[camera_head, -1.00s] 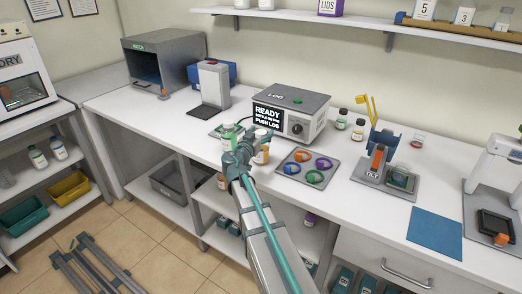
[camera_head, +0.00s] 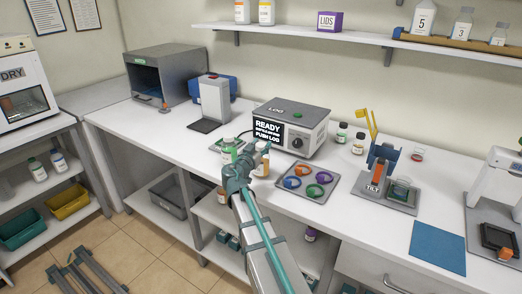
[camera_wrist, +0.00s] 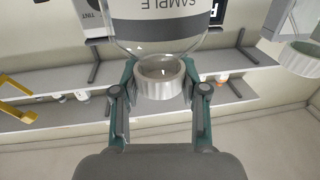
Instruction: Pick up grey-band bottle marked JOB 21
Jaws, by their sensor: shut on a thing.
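My gripper (camera_wrist: 160,85) is shut on the white ribbed cap (camera_wrist: 160,80) of a clear bottle with a grey band (camera_wrist: 165,25). In the head view my gripper (camera_head: 243,162) is at the counter's front edge, before the grey LOG box, and hides most of the held bottle. Whether the bottle touches the counter cannot be told. A green-marked bottle (camera_head: 229,151) stands just left of it and an orange-marked bottle (camera_head: 263,165) just right. Another white-capped bottle (camera_wrist: 301,50) is at the wrist view's right.
The LOG box (camera_head: 295,120) with a READY screen stands behind my gripper. A tray of coloured rings (camera_head: 307,193) lies to the right, then a TILT stand (camera_head: 385,188) and a blue mat (camera_head: 438,248). A black-based stand (camera_head: 215,103) is at the left.

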